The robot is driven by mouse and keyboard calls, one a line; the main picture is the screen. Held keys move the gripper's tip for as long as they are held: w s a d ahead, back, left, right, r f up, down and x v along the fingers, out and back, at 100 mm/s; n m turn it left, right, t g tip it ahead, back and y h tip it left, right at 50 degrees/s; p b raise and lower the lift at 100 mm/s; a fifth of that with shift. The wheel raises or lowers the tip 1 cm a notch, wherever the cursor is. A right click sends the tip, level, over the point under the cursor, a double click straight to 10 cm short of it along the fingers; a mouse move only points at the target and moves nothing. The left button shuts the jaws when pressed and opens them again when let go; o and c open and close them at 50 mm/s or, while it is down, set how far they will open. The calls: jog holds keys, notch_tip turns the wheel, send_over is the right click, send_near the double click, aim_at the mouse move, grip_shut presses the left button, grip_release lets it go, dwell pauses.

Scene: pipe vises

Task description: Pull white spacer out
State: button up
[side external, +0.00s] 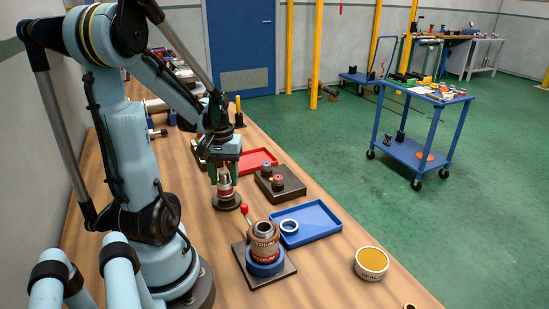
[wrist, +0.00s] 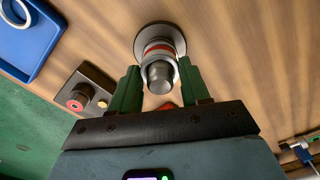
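A small upright stack (side external: 224,188) with a red band stands on a round dark base on the bench. In the wrist view it shows as a grey cylinder (wrist: 160,76) with a red band and a pale whitish ring, perhaps the white spacer (wrist: 158,58), around it. My gripper (side external: 224,172) is over the stack, pointing down. Its green fingers (wrist: 160,80) stand on either side of the cylinder. Whether they touch the ring is unclear. Another white ring (side external: 289,226) lies in the blue tray (side external: 322,230); it also shows in the wrist view (wrist: 17,12).
A vise-like fixture (side external: 264,250) with a blue collar and red-knobbed lever stands in front of my gripper. A dark block (side external: 279,184) with knobs and a red tray (side external: 257,157) lie to the right. A round tin (side external: 371,263) sits near the bench edge.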

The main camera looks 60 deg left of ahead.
aim_at(224, 173)
jog(key=shift+c, duration=1.2)
jog(key=o, duration=0.5)
jog(key=shift+c, duration=0.2)
jog(key=c, duration=0.6)
jog(key=shift+r, duration=0.75)
jog(key=shift+r, duration=2.8)
